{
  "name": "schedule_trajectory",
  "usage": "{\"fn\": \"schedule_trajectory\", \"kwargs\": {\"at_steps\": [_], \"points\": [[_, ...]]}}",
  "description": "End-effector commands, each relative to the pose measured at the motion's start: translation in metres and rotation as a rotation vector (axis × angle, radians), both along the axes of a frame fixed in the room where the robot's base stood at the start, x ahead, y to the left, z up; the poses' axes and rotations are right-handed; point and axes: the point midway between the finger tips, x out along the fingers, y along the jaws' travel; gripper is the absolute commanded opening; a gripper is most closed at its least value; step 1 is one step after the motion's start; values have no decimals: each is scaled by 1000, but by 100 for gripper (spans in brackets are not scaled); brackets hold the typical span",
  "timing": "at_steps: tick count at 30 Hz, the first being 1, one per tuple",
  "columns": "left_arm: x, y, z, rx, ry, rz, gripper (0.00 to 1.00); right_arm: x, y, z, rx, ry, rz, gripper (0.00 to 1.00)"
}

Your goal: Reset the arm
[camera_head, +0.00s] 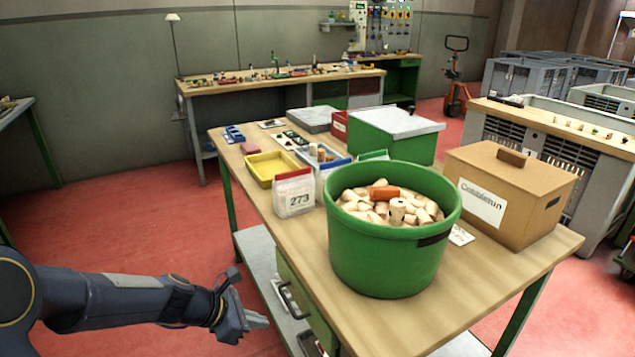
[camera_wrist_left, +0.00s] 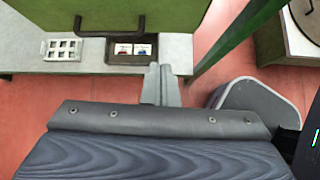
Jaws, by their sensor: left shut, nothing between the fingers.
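My left arm comes in from the lower left in the head view. Its gripper (camera_head: 256,320) is shut and empty, low beside the left side of the workbench (camera_head: 480,290) and below its top. In the left wrist view the two fingers (camera_wrist_left: 161,84) lie together, with the bench's lower shelf and the red floor behind them. A green tub (camera_head: 390,255) full of cork stoppers (camera_head: 362,207) stands on the bench, well apart from the gripper. A reddish-orange piece (camera_head: 384,193) lies on top of the corks. My right gripper does not show.
A drawer front with a handle (camera_wrist_left: 105,30) is close to the gripper. Open red floor (camera_head: 100,235) lies left of the bench.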

Motion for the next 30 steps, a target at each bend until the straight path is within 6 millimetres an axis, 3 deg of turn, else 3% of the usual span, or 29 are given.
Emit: {"fn": "schedule_trajectory", "kwargs": {"at_steps": [5,9,12,18,21,25,30], "points": [[-43,8,79,155,-246,-265,0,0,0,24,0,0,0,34],[-102,16,136,363,-499,-583,0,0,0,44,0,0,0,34],[-146,23,163,528,-659,-808,0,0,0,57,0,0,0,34],[-216,38,185,839,-874,-1206,0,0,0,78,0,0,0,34],[-236,44,186,946,-923,-1342,0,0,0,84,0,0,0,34],[-249,49,184,1017,-948,-1438,0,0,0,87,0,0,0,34],[-251,49,183,1029,-952,-1454,0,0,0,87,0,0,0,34]]}}
